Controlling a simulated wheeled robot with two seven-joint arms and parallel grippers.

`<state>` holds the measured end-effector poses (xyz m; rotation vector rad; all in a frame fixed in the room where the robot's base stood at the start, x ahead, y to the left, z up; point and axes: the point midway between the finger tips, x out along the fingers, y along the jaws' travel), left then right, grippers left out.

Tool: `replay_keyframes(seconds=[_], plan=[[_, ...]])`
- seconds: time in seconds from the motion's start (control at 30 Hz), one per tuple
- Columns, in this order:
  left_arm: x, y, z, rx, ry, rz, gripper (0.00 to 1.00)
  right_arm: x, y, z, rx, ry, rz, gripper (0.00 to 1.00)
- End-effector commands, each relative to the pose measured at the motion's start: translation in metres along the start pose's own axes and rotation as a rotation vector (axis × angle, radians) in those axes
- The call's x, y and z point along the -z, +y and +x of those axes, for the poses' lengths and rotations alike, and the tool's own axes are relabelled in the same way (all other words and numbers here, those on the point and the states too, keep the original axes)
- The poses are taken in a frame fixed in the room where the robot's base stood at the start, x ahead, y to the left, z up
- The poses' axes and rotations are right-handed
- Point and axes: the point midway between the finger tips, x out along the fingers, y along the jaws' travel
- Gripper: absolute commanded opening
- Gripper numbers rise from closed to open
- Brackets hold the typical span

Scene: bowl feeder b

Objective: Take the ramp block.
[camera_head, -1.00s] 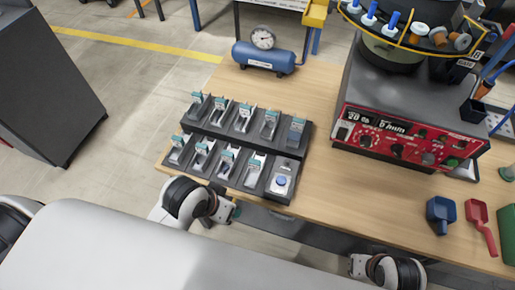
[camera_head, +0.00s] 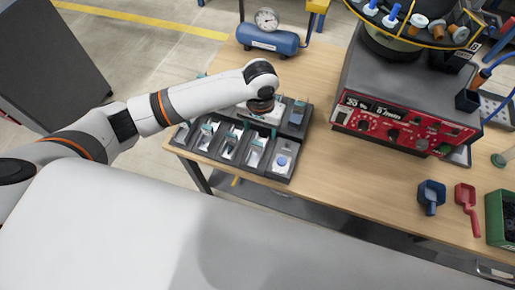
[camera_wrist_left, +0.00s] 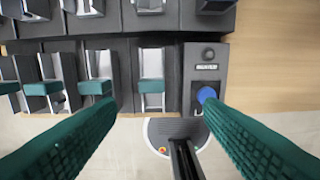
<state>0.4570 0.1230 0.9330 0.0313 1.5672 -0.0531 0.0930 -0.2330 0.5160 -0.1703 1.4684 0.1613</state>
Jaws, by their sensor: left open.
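A dark two-row rack (camera_head: 190,146) stands at the table's left front corner. Its slots hold several pale sloped pieces with teal tabs, such as one in the front row (camera_head: 230,147); I cannot tell which is the ramp block. In the left wrist view a sloped piece (camera_wrist_left: 152,88) lies in the front row between my fingertips in the picture. My left gripper (camera_wrist_left: 158,103) is open above the front row, with nothing between its green fingers. In the head view my left wrist hides part of the back row. My right gripper is out of view.
A blue button (camera_wrist_left: 206,94) sits at the front row's right end. A blue tank with a gauge (camera_head: 268,40) stands behind the rack. A red control box (camera_head: 400,125) is to the right, with blue (camera_head: 431,194) and red (camera_head: 467,203) scoops before it. The table between is clear.

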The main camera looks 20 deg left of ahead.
Motion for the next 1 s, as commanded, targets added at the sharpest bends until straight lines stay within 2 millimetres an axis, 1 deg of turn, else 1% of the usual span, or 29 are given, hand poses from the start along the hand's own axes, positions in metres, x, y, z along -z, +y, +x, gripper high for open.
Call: replay_keyframes(seconds=[0.03,0.13,0.4,0.5,0.67,0.83,0.9,1.0], plan=[[-0.003,0.004,-0.001,-0.011,0.002,-0.013,0.62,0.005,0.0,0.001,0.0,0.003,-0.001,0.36],[-0.004,0.006,0.006,-0.016,0.009,-0.023,0.62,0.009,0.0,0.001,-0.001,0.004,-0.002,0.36],[-0.004,0.007,0.051,-0.016,0.008,-0.022,0.62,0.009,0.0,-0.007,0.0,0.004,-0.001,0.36],[-0.004,0.006,0.061,-0.015,0.007,-0.022,0.62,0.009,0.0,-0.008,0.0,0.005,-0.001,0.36],[-0.003,0.008,0.071,-0.016,0.007,-0.021,0.62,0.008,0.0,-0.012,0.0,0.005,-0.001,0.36],[-0.002,0.013,0.096,-0.017,0.007,-0.021,0.62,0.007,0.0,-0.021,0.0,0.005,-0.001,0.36],[-0.002,0.012,0.107,-0.015,0.007,-0.021,0.62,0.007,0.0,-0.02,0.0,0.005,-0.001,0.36],[-0.002,0.012,0.116,-0.015,0.005,-0.02,0.62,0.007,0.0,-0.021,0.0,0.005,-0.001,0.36]])
